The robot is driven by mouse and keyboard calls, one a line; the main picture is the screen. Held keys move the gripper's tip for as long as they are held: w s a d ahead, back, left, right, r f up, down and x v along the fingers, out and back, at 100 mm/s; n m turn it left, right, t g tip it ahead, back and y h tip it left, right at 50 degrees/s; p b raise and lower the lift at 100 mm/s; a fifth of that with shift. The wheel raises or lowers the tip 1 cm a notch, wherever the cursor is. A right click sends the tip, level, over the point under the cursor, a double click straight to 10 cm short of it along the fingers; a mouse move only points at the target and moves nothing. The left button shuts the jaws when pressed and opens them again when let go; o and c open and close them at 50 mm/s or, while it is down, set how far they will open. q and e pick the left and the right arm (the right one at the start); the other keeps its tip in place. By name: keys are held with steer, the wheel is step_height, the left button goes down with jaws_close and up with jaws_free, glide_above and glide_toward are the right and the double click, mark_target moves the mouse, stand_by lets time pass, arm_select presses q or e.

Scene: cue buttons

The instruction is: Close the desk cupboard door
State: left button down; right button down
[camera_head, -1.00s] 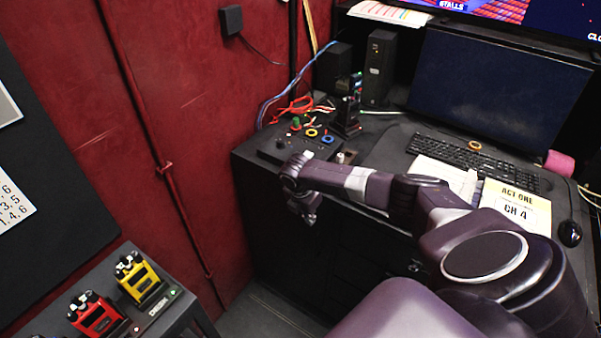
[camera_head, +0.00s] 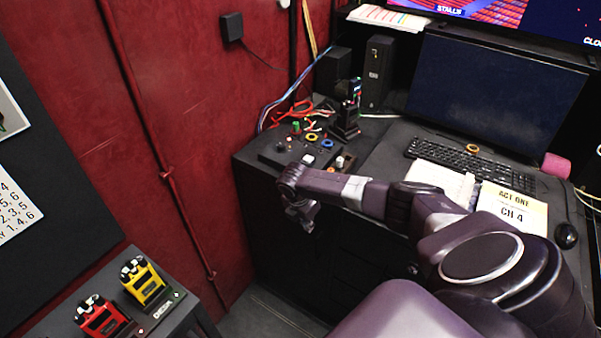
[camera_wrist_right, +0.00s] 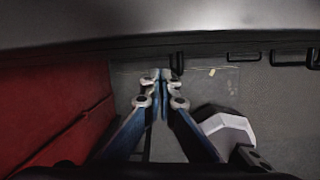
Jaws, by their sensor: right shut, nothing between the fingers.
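The black desk (camera_head: 245,170) stands against the red wall, and its dark cupboard front (camera_head: 285,245) is below the desk top. The front is so dark that I cannot tell the door's edges or how far it stands open. My right gripper (camera_head: 302,222) points down in front of the desk's left part, just below the top edge. In the right wrist view its fingers (camera_wrist_right: 162,76) are shut together and empty, over a grey surface (camera_wrist_right: 215,88). Contact with the door cannot be made out. My left gripper is not in view.
The desk top holds a control box (camera_head: 285,152), a keyboard (camera_head: 455,155), a monitor (camera_head: 495,90) and papers (camera_head: 512,205). Some bare floor (camera_head: 260,318) shows between stand and desk.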

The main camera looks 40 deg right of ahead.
arm_select(q)
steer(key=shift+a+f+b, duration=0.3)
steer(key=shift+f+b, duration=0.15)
steer(key=shift+b, duration=0.45)
arm_select(e)
steer(key=a+v, duration=0.1)
steer(key=v, duration=0.9)
steer(key=shift+s+a, duration=0.25)
steer(key=shift+a, duration=0.15)
